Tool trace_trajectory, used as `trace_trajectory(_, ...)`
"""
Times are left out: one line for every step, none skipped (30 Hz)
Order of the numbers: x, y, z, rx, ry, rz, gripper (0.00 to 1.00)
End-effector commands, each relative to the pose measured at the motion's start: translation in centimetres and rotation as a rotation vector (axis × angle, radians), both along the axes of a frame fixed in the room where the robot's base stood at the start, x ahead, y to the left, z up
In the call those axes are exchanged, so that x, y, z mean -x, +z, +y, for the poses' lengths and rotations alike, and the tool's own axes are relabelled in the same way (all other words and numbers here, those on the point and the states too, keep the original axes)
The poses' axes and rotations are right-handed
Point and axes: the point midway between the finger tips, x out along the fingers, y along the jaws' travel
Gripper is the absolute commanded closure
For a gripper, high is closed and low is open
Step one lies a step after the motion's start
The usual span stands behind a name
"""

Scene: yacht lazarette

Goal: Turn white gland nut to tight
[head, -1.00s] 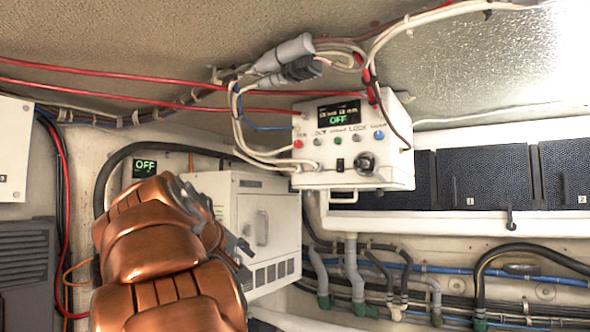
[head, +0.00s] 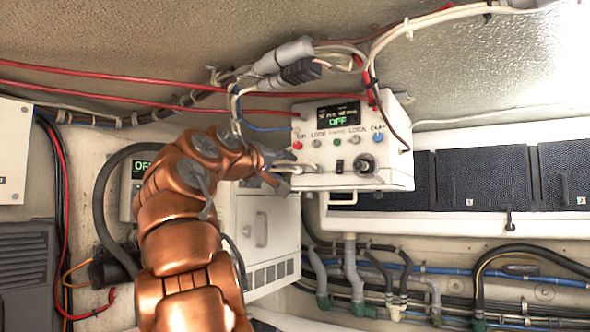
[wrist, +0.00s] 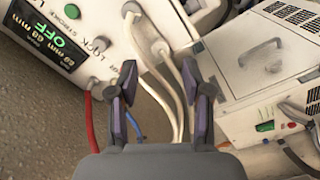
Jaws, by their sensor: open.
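The white control box (head: 352,182) hangs under the overhead, with a display reading OFF. In the wrist view its side face shows two pale cable fittings, an upper one (wrist: 131,9) and a lower white gland nut (wrist: 160,47), with white cables (wrist: 163,85) running down from them. My gripper (wrist: 165,92) is open, its two dark fingers on either side of the white cables, just short of the lower nut. I see no contact with the nut. In the head view my gripper (head: 277,172) is at the box's left side, and my arm and gripper hide the nut there.
A white cabinet with a handle (head: 262,230) stands below left of the box and close right of my gripper in the wrist view. Red cables (head: 150,82) and grey connectors (head: 285,56) hang above. Pipes and hoses run along the lower right wall.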

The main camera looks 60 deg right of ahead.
Motion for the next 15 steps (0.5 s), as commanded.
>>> trace_trajectory(0.0,0.1,-0.8,-0.002,-0.002,0.001,0.51)
trace_trajectory(0.0,0.1,-1.3,-0.003,-0.001,0.0,0.51)
trace_trajectory(0.0,0.1,-1.9,-0.004,-0.002,0.0,0.51)
trace_trajectory(0.0,0.1,-2.3,-0.004,-0.003,0.0,0.51)
trace_trajectory(0.0,0.1,-2.7,-0.004,-0.003,0.0,0.51)
trace_trajectory(-0.1,0.1,-3.3,-0.004,-0.003,0.0,0.51)
trace_trajectory(-0.1,0.1,-3.7,-0.004,-0.002,0.0,0.51)
trace_trajectory(-0.1,0.1,-4.1,-0.004,-0.002,0.0,0.51)
trace_trajectory(-0.1,0.1,-4.5,-0.003,-0.001,0.0,0.51)
trace_trajectory(-0.2,0.1,-4.8,-0.003,-0.001,0.0,0.51)
trace_trajectory(-0.2,0.1,-5.1,-0.003,-0.001,0.0,0.51)
trace_trajectory(-0.2,0.1,-5.4,-0.003,-0.001,0.0,0.51)
trace_trajectory(-0.2,0.0,-5.5,-0.002,0.0,0.0,0.51)
trace_trajectory(-0.2,0.0,-5.6,-0.002,0.0,0.0,0.51)
trace_trajectory(-0.2,0.0,-5.7,-0.002,0.0,0.0,0.51)
